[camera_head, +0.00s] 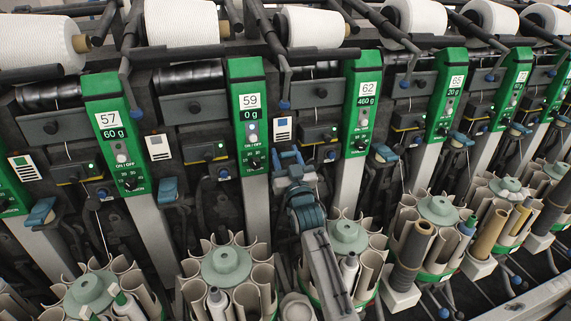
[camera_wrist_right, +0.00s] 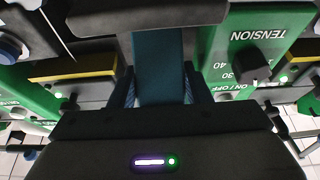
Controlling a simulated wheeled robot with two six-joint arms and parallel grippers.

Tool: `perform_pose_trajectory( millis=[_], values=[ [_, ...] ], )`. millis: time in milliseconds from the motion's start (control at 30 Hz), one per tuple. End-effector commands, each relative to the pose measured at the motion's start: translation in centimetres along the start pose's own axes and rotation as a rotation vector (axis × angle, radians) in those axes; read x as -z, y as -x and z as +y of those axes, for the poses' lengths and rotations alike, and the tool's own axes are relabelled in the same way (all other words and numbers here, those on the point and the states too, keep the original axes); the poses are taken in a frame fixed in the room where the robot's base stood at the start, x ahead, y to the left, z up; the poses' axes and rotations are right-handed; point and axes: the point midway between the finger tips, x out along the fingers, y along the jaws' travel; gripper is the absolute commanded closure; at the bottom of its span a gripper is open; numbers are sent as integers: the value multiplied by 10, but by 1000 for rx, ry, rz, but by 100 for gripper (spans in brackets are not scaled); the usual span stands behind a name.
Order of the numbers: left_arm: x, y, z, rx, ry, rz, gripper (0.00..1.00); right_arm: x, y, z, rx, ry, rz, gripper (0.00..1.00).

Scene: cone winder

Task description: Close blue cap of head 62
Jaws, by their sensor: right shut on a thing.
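The green panel of head 62 (camera_head: 363,100) reads 460 g and stands right of centre in the head view. My right gripper (camera_head: 287,160) is in front of the machine, just left of that panel and right of the head 59 panel. In the right wrist view, a teal-blue cap (camera_wrist_right: 158,65) sits between the gripper's fingers, and the gripper is shut on it. A green panel marked TENSION (camera_wrist_right: 262,45) is beside it on the right. The gripper hides most of the cap in the head view. My left gripper is not in view.
Similar blue caps stand at neighbouring heads, one left of head 59 (camera_head: 168,188) and one right of head 62 (camera_head: 383,153). Round bobbin magazines (camera_head: 225,265) line the front below. White yarn cones (camera_head: 313,28) sit above. Thin metal arms and dark brackets crowd the space.

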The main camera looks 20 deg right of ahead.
Motion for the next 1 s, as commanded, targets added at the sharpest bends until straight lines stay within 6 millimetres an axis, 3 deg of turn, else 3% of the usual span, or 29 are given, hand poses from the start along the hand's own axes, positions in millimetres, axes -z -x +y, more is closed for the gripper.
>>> perform_pose_trajectory(
  millis=[333,367,400,767,1000],
  values=[
    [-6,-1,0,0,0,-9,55,-1,1,0,0,1,1,98],
    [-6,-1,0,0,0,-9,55,-1,1,0,0,1,1,53],
    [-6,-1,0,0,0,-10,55,-1,1,0,0,1,1,47],
    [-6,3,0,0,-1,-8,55,0,4,0,0,0,1,47],
    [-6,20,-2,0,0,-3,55,0,37,0,-1,1,-2,47]
  ],
)
